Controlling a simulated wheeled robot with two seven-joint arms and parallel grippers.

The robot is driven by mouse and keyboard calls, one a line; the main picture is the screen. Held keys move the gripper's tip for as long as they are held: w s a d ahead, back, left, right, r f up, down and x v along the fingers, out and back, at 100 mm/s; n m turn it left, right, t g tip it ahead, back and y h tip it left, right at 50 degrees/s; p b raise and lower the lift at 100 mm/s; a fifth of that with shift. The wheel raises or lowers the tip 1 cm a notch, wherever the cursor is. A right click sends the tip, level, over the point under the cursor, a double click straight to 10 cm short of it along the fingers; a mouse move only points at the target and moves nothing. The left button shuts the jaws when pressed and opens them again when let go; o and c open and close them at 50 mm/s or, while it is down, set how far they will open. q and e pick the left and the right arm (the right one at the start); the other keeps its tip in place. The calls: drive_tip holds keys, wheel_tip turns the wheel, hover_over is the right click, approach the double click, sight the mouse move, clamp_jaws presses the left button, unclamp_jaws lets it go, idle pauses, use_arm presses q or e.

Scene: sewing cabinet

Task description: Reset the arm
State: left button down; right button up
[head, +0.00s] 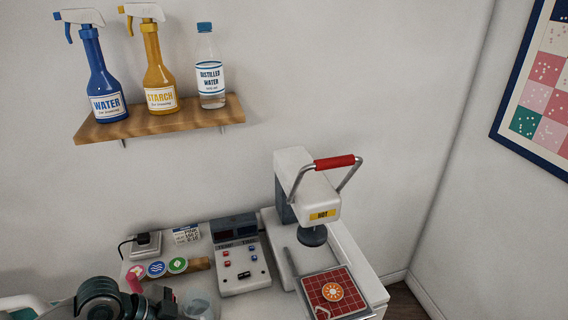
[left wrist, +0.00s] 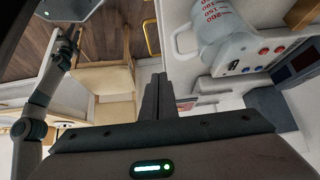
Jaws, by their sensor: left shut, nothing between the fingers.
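My left arm comes in at the bottom left of the head view, with its dark wrist and gripper (head: 165,298) low in front of the cabinet top. In the left wrist view the two dark fingers of the left gripper (left wrist: 160,97) are pressed together with nothing between them. They are apart from the measuring cup (left wrist: 222,35), which is beside them to the upper right. Links of another arm of mine show at the left edge of that view.
A heat press (head: 310,195) with a red handle and a "HOT" label stands right of a control box (head: 240,262). A patterned red pad (head: 330,290) lies at its front. Bottles stand on a wooden shelf (head: 165,122). A wooden chair (left wrist: 105,80) stands on the floor.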

use_arm(q)
drive_tip(key=s+d+f+n+t, duration=0.1)
drive_tip(key=s+d+f+n, duration=0.1)
drive_tip(key=s+d+f, duration=0.15)
drive_tip(key=s+a+f+n+y, duration=0.4)
drive_tip(key=s+n, duration=0.1)
drive_tip(key=s, duration=0.2)
drive_tip(key=s+a+f+n+y, duration=0.3)
drive_tip(key=s+a+f+n, duration=0.15)
drive_tip(key=s, duration=0.35)
wheel_tip(320, 180, down, 30)
drive_tip(key=s+g+b, duration=0.1)
drive_tip(key=s, duration=0.1)
drive_tip(key=s+a+f+g+b, duration=0.1)
drive_tip(key=s+a+f, duration=0.2)
drive_tip(key=s+f, duration=1.4)
drive_tip(key=shift+s+f+n+y+b, duration=0.3)
drive_tip(key=shift+f+n, duration=0.05)
drive_tip(key=shift+f, duration=0.5)
